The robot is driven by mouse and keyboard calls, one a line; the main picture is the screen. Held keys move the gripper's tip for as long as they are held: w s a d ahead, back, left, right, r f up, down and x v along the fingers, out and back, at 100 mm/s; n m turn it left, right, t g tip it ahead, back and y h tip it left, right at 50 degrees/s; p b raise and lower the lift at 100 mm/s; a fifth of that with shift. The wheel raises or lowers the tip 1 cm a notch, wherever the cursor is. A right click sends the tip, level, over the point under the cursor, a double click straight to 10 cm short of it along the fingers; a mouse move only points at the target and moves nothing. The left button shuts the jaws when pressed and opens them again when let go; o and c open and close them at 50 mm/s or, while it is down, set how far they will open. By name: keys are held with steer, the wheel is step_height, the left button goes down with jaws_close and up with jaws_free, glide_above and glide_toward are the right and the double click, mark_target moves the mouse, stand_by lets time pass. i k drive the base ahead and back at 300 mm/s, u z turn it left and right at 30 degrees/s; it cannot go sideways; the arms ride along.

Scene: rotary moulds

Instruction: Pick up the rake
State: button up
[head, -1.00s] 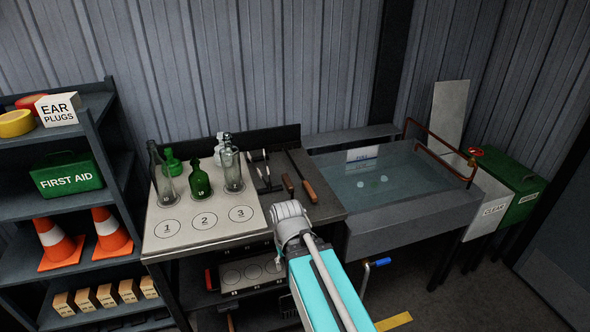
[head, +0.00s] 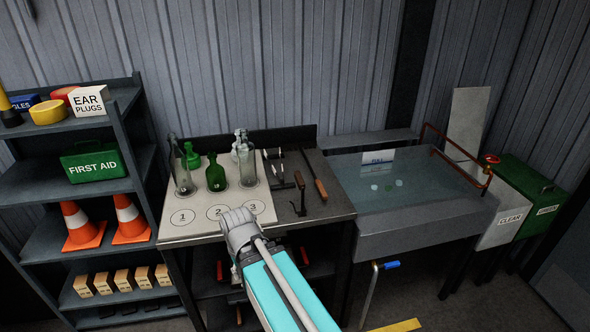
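On the dark right part of the bench lies a tool with a short brown handle and a thin dark bent end, probably the rake (head: 299,182). Beside it on the right lies a longer tool with a brown wooden handle (head: 320,189); I cannot clearly tell which of the two is the rake. My gripper (head: 238,224) is at the front edge of the pale numbered board, left of both tools and apart from them in the picture. I see it from behind, and its fingertips are hidden, so its opening does not show.
Glass bottles, including a green one (head: 215,174), stand on the pale board (head: 200,228). Small dark tools (head: 273,167) lie right of it. A water tank (head: 400,190) adjoins the bench on the right. A shelf unit (head: 118,144) stands at the left.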

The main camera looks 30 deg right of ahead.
mark_target(322, 192)
steer(key=u, duration=0.4)
steer(key=k, duration=1.1)
steer(key=z, duration=0.95)
steer(key=i, duration=0.95)
steer(key=z, duration=0.05)
